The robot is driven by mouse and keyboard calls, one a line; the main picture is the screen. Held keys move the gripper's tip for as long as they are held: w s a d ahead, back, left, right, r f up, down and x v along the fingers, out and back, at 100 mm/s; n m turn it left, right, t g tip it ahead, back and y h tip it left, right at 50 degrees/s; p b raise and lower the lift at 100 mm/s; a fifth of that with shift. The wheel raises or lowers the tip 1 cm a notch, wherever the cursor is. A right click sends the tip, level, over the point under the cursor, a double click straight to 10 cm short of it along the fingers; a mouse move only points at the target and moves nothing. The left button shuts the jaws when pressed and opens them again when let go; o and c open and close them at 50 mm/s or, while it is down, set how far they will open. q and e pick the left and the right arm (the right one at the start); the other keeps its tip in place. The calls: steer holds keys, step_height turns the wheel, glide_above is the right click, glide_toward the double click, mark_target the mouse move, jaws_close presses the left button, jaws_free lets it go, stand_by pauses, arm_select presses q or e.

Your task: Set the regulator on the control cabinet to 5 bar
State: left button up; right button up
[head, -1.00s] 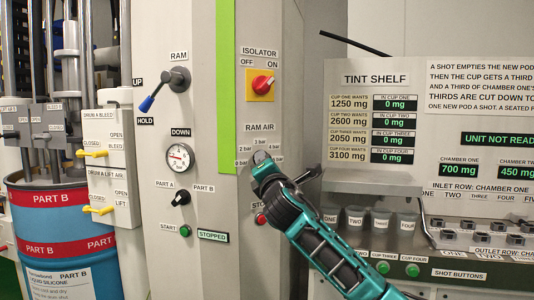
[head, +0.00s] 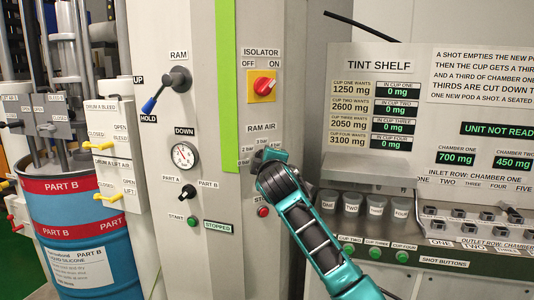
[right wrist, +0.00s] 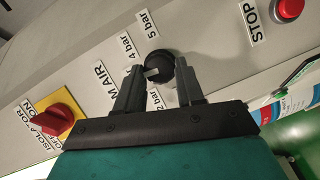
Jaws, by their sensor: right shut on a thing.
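The regulator knob (right wrist: 158,64) is a round black knob with a pale bar on its left side in the right wrist view. My right gripper (right wrist: 160,84) is shut on it, one finger on each side. The "5 bar" label (right wrist: 153,23) and "4 bar" label (right wrist: 128,46) show clear of the fingers; the "2 bar" label is partly covered and a 3 bar label is hidden there. I cannot read the exact setting. In the head view my right gripper (head: 268,156) covers the knob below the "RAM AIR" label. My left gripper is not in view.
A pressure gauge (head: 184,155) sits left on the cabinet (head: 195,60), above the Part A/B switch (head: 188,192). The red isolator (head: 263,87) is above the knob, the red stop button (head: 263,211) below. The tint shelf (head: 368,175) stands right.

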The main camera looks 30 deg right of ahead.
steer(key=m+y, duration=0.2)
steer(key=m, duration=0.2)
steer(key=d+m+y, duration=0.1)
steer(key=m+y, duration=0.2)
steer(key=m, duration=0.1)
steer(key=m+g+y, duration=0.1)
steer(key=m+y, duration=0.2)
steer(key=m, duration=0.2)
steer(key=shift+d+r, duration=0.2)
steer(key=shift+r, duration=0.15)
steer(key=shift+m, duration=0.3)
stand_by(0.4)
steer(key=o, duration=1)
steer(key=shift+o, duration=0.2)
steer(key=shift+s, duration=0.15)
steer(key=v, duration=1.2)
steer(key=shift+s+d+r+b, duration=0.15)
steer(key=shift+s+r+b, duration=0.1)
steer(key=shift+b, duration=0.15)
